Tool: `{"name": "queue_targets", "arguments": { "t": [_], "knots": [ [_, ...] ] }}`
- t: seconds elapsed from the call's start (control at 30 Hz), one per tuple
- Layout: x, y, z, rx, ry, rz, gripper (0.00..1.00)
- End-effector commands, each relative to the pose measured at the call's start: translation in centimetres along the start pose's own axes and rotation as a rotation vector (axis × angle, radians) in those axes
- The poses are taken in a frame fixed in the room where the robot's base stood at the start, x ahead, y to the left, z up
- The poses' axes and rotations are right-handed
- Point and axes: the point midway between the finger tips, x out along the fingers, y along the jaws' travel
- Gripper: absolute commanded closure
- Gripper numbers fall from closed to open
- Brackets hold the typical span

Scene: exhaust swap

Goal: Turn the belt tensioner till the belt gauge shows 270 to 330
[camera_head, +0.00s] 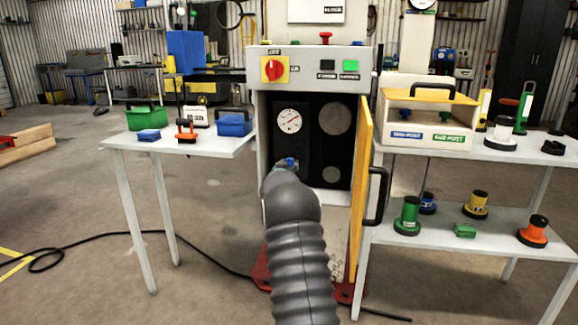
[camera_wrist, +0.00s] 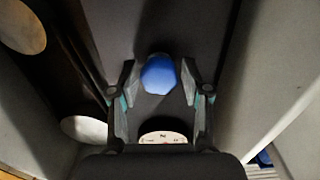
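The belt gauge (camera_head: 289,120) is a white dial on the dark panel inside the open cabinet in the head view. Its red needle points to the upper right; its numbers are too small to read. Part of its dial (camera_wrist: 163,138) shows at the bottom of the wrist view. A blue knob (camera_wrist: 158,75), seemingly the belt tensioner, is in the wrist view. My gripper (camera_wrist: 160,85) has one finger on each side of the knob, with visible gaps. It is open. In the head view my arm hides most of the gripper and knob (camera_head: 290,163).
A yellow-edged door (camera_head: 362,180) with a black handle stands open right of my arm. A red switch (camera_head: 274,69) sits above. Side tables (camera_head: 120,142) hold boxes, tools and coloured parts.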

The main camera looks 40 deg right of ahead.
Motion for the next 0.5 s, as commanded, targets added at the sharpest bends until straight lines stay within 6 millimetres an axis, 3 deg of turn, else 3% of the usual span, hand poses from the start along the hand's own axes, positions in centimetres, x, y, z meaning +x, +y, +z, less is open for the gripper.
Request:
{"name": "queue_targets", "arguments": {
  "t": [0.03,0.13,0.3,0.5],
  "knots": [
    [0.0,0.01,-0.01,0.0,0.0,0.0,0.72],
    [-0.01,0.0,-0.01,0.0,0.0,0.0,0.96],
    [-0.02,-0.03,0.16,0.023,0.001,0.0,0.96],
    [-0.04,-0.08,0.34,0.187,0.002,0.0,0.96]
  ]
}}
